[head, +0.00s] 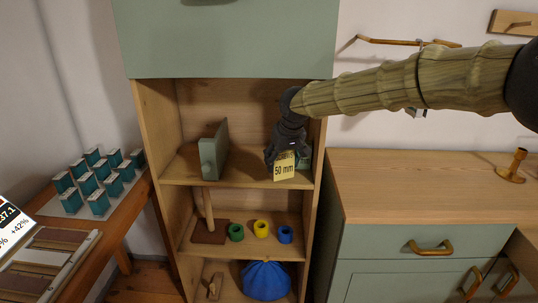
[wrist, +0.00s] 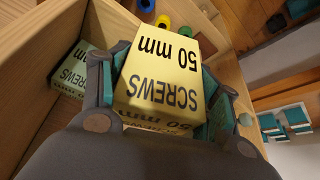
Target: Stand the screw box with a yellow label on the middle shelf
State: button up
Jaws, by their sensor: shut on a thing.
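My gripper (head: 284,152) is shut on the screw box with a yellow label (head: 285,168). The box is at the right side of the upper open compartment, by the front edge of its shelf board (head: 240,181). In the wrist view, the yellow-labelled box (wrist: 160,85) sits between both fingers, its "SCREWS 50 mm" text upside down. I cannot tell whether it touches the board. A second screw box with a pale green label (wrist: 72,78) stands behind, left in the wrist view; in the head view it is mostly hidden by my gripper.
A grey-green panel-like object (head: 214,152) stands left on that board. The shelf below holds green (head: 236,233), yellow (head: 261,229) and blue (head: 285,235) rings and a wooden stand (head: 209,232). A blue bag (head: 265,281) lies at the bottom. A counter (head: 420,185) adjoins on the right.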

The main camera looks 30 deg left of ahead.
jog(key=shift+w+a+f+p, duration=0.35)
jog(key=shift+w+a, duration=1.05)
jog(key=shift+w, duration=0.25)
jog(key=shift+w+a+f+p, duration=0.25)
jog(key=shift+w+a+f, duration=0.05)
jog(key=shift+w+a, duration=1.2)
jog(key=shift+w+a+f+p, duration=0.35)
jog(key=shift+w+a, duration=0.9)
jog(key=shift+w, duration=0.5)
jog(key=shift+f, duration=1.8)
jog(key=o, duration=0.9)
jog(key=shift+f, duration=0.1)
